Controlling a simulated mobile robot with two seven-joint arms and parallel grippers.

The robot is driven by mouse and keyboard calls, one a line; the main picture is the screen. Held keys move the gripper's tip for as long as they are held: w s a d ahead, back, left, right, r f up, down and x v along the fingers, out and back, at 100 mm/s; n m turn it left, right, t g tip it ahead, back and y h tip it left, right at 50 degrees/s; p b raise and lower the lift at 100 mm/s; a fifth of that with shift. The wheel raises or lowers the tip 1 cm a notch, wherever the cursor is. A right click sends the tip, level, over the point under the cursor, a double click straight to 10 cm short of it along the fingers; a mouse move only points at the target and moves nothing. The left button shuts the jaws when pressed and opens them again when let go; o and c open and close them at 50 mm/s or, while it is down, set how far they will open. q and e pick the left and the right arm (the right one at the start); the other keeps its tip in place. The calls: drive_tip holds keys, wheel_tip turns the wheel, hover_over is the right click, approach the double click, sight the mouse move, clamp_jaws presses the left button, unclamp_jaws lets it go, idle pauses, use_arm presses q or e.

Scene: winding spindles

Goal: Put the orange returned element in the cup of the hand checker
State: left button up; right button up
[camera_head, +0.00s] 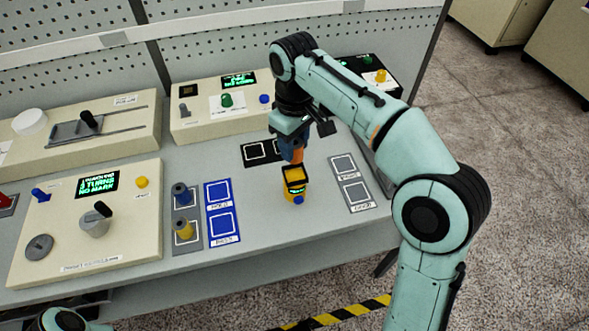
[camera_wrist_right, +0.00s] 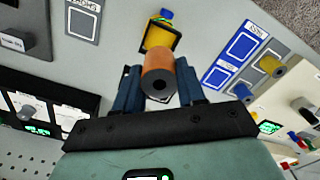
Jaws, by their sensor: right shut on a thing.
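The orange returned element (camera_head: 298,156) is a short orange cylinder with a dark hole in its end. My right gripper (camera_head: 292,145) is shut on it, and the dark blue fingers flank it in the right wrist view (camera_wrist_right: 157,88). The hand checker (camera_head: 295,188) is a small yellow device with a black-rimmed square cup on top and a blue knob in front. It stands on the bench just below the element, and also shows beyond it in the right wrist view (camera_wrist_right: 160,36). Whether the element touches the cup is unclear. My left gripper is out of view.
Blue-framed pads (camera_head: 221,208) and a grey plate with two spools (camera_head: 184,229) lie left of the checker. A grey pad plate (camera_head: 353,182) lies right, a black one (camera_head: 258,152) behind. A winding machine (camera_head: 90,226) fills the left bench.

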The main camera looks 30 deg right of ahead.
drive_tip(key=shift+f+b, duration=0.7)
drive_tip(key=shift+f, duration=2.8)
drive_tip(key=shift+f, duration=0.1)
drive_tip(key=o, duration=1.1)
drive_tip(key=shift+c, duration=0.2)
wheel_tip(320, 180, up, 12)
drive_tip(key=p, duration=0.3)
